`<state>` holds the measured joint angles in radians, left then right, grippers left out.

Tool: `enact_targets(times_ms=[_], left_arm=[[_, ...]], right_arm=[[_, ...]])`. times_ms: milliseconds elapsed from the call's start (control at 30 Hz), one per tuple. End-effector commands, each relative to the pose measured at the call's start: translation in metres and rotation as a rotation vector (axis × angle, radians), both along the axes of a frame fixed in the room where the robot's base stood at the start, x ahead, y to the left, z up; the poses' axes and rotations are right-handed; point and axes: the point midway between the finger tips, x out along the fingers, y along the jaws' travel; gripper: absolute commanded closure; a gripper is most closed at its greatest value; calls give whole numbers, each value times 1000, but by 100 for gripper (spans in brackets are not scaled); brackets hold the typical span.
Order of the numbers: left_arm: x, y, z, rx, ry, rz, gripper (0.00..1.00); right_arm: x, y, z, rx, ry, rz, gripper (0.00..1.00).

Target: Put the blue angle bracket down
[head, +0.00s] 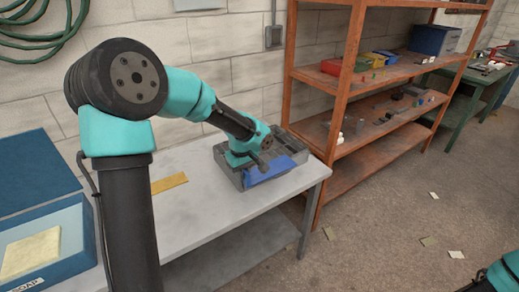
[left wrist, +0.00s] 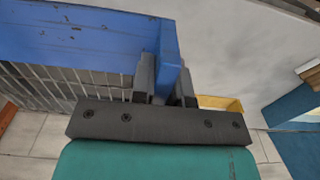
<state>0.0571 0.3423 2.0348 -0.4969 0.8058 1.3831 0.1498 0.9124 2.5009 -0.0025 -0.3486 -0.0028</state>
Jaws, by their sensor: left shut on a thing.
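The blue angle bracket (head: 272,170) is at the grey slotted block or tray (head: 228,168) near the right end of the bench. My left gripper (head: 258,164) is there too, seen from behind. In the left wrist view the bracket (left wrist: 85,38) fills the upper left, and my left gripper (left wrist: 166,82) is shut on its short upright leg. The long leg reaches away to the left. I cannot tell whether the bracket rests on the grey block or hangs just above it. My right gripper is out of view.
The pale bench top (head: 205,210) is clear around the block, apart from a yellow strip (head: 169,183) to the left. A blue box (head: 45,245) stands at the left. An orange shelf rack (head: 352,75) rises just beyond the bench's right end.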

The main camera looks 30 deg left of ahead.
Motion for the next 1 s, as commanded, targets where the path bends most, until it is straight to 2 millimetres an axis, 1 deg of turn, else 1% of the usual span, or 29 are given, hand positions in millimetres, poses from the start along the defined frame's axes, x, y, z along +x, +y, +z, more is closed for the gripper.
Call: enact_targets(times_ms=[167, 600, 800, 900, 1000], left_arm=[[16, 11, -2, 0, -2, 4, 100], [88, 61, -11, 0, -1, 2, 100], [116, 82, -14, 0, -1, 2, 100], [125, 88, -14, 0, -1, 2, 100], [130, 91, -15, 0, -1, 0, 100]], right_arm=[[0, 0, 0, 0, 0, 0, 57], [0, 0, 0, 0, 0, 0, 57], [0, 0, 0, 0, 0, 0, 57], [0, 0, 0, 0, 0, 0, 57], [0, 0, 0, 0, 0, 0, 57]])
